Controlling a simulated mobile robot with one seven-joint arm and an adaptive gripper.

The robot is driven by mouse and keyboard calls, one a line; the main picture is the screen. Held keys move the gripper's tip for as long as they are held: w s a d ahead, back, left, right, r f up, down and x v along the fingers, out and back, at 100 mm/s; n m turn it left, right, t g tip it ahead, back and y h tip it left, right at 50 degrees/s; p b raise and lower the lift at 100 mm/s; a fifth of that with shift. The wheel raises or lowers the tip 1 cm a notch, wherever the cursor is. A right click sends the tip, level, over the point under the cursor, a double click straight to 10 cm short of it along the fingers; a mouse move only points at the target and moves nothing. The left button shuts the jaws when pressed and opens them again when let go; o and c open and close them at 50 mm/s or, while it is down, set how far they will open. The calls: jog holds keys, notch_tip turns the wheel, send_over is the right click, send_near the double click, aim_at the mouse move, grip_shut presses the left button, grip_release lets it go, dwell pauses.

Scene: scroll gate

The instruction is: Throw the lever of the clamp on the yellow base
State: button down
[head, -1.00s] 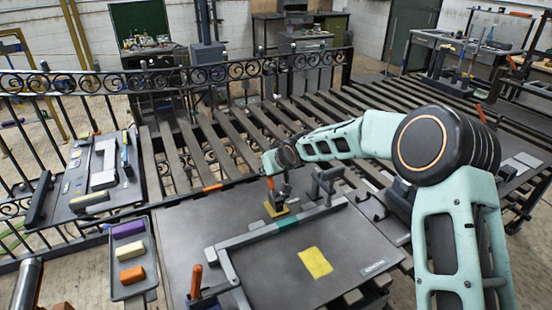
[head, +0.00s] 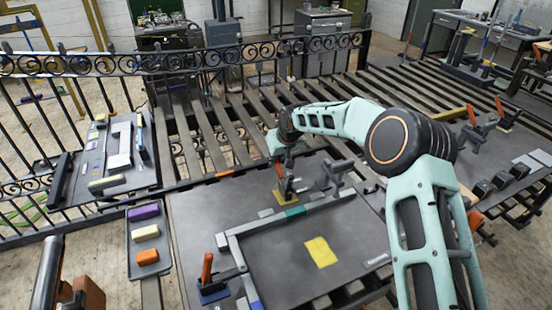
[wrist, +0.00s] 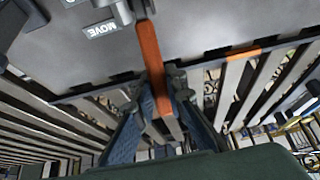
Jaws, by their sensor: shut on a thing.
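My gripper partly hides the top of the lever in the head view.
Another clamp (head: 213,288) on a blue base, with an orange handle, stands at the plate's front left. A grey toggle clamp (head: 337,173) stands close right of my gripper. A yellow square (head: 320,252) lies on the plate. A tray (head: 131,262) holds coloured blocks at left. A railing (head: 190,62) runs behind.

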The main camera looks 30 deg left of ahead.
jog(key=c, duration=1.9)
grip_release()
jog(key=shift+c, duration=0.2)
jog(key=v, duration=1.2)
